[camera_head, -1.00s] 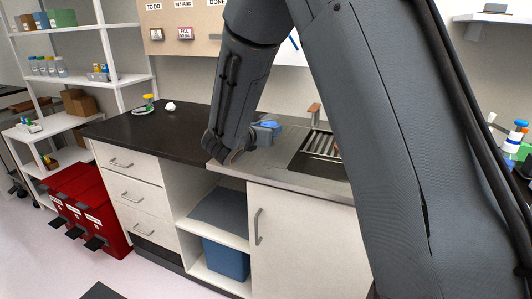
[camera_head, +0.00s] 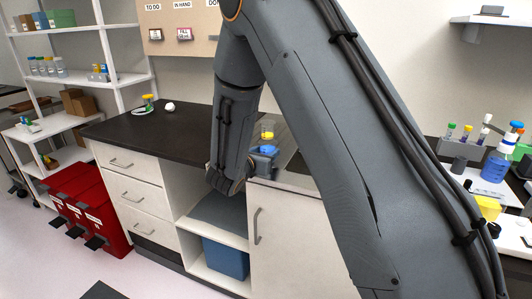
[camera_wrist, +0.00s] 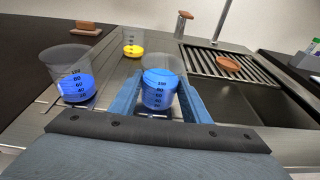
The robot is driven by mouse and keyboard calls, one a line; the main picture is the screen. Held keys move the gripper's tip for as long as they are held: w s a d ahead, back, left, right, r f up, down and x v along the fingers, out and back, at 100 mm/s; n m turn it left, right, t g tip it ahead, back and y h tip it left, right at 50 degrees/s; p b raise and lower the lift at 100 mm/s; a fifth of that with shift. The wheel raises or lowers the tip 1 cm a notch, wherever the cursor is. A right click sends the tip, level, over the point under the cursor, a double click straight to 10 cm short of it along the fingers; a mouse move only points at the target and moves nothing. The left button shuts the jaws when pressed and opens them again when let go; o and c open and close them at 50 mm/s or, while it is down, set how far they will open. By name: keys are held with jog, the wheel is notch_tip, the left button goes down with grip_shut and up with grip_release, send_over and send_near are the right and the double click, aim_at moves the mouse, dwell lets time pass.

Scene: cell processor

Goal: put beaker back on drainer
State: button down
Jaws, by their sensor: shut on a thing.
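My gripper (camera_wrist: 157,100) is shut on a clear beaker with blue liquid (camera_wrist: 160,94). The beaker stands roughly upright between the blue fingers; whether its base touches the surface I cannot tell. A second blue-filled beaker (camera_wrist: 74,84) is apart on the left in the wrist view. A yellow-filled beaker (camera_wrist: 133,50) stands farther back on the steel drainer surface (camera_wrist: 112,62). The slatted rack (camera_wrist: 205,61) over the sink is at the right. In the head view my gripper (camera_head: 262,160) is at the counter's front edge, and my arm hides most of the sink.
A brown oval thing (camera_wrist: 228,63) lies on the slats and a brown block (camera_wrist: 88,27) lies at the back left. A wooden-handled item (camera_wrist: 183,23) stands behind the rack. The dark counter (camera_head: 160,130) left of my gripper is mostly clear.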

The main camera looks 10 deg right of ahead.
jog(key=shift+f, duration=0.15)
jog(key=c, duration=1)
grip_release()
jog(key=b+v, duration=0.2)
jog(key=v, duration=1)
jog(key=s+d+f+m+g, duration=0.2)
jog(key=s+d+m+g, duration=0.3)
jog(key=s+d+m, duration=0.15)
jog(key=s+d+f+m+g, duration=0.3)
jog(key=s+d+m+g, duration=0.15)
jog(key=s+d, duration=0.3)
jog(key=s+a+m+y, duration=0.2)
jog(key=s+m+y, duration=0.1)
jog(key=m, duration=0.3)
jog(key=s+a+f+m+g+y, duration=0.1)
jog(key=s+a+m+y, duration=0.1)
jog(key=s+m, duration=0.3)
jog(key=s+a+f+m+g+y, duration=0.1)
jog(key=s+a+m+y, duration=0.1)
jog(key=s+m+y, duration=0.2)
jog(key=shift+s+a+f+m+g, duration=0.1)
jog(key=shift+f+m+g, duration=0.05)
jog(key=shift+m, duration=0.5)
jog(key=shift+a+f+m+g, duration=0.1)
jog(key=shift+m, duration=0.55)
